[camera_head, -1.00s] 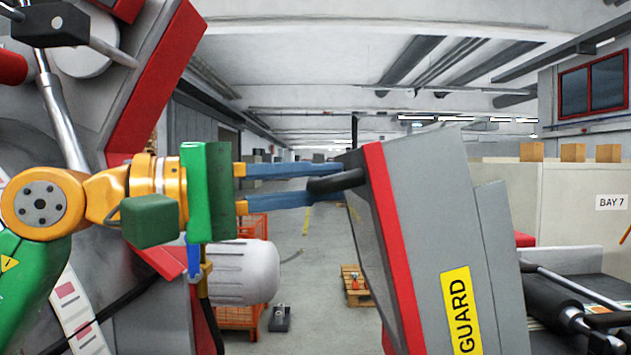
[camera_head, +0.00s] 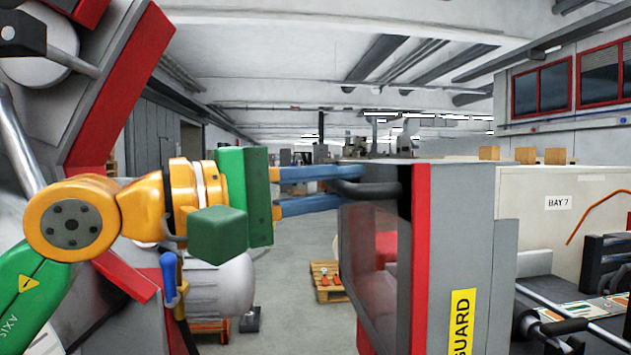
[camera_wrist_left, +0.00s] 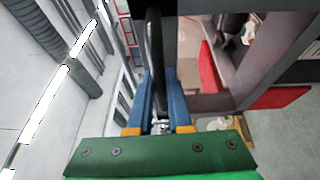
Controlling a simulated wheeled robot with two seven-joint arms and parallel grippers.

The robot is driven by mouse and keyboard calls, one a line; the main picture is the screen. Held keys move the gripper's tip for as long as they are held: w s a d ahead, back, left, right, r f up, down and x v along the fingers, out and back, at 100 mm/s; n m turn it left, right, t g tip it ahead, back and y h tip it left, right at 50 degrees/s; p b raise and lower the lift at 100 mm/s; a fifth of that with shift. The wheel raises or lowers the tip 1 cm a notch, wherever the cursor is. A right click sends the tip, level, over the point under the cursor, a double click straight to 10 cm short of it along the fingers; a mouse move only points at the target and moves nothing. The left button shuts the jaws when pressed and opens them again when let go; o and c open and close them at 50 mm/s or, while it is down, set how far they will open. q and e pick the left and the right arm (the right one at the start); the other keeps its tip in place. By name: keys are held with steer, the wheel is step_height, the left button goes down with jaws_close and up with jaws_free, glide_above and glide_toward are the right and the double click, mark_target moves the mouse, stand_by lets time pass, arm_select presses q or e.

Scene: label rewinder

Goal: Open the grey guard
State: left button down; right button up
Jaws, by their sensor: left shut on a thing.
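The grey guard (camera_head: 458,240) stands right of centre in the head view, with a red edge strip, a yellow GUARD label (camera_head: 463,322) and a see-through window (camera_head: 375,270) on its left face. Its dark handle (camera_head: 370,189) sticks out to the left near the top. My left gripper (camera_head: 335,190) comes in from the left, its blue fingers shut on the handle. In the left wrist view, the dark handle (camera_wrist_left: 153,60) runs between the two blue fingers (camera_wrist_left: 160,105). My right gripper is not in view.
Grey machine body with red edging (camera_head: 120,85) stands close on the left. A pale wall marked BAY 7 (camera_head: 559,203) and machinery with rods (camera_head: 560,320) lie to the right. A wooden pallet (camera_head: 328,290) lies on the open floor beyond.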

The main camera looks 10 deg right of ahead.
arm_select(q)
steer(key=shift+d, duration=0.1)
steer(key=c, duration=1.1)
jaws_free()
steer(key=shift+a+f+b, duration=0.15)
steer(key=shift+a+b, duration=0.15)
steer(key=shift+a, duration=0.15)
steer(key=shift+r+b+v, duration=0.2)
steer(key=shift+b+v, duration=0.4)
steer(key=shift+v, duration=3.1)
steer(key=shift+r+b+v, duration=0.15)
steer(key=shift+b+v, duration=0.45)
steer(key=shift+v, duration=3.15)
steer(key=shift+s, duration=0.1)
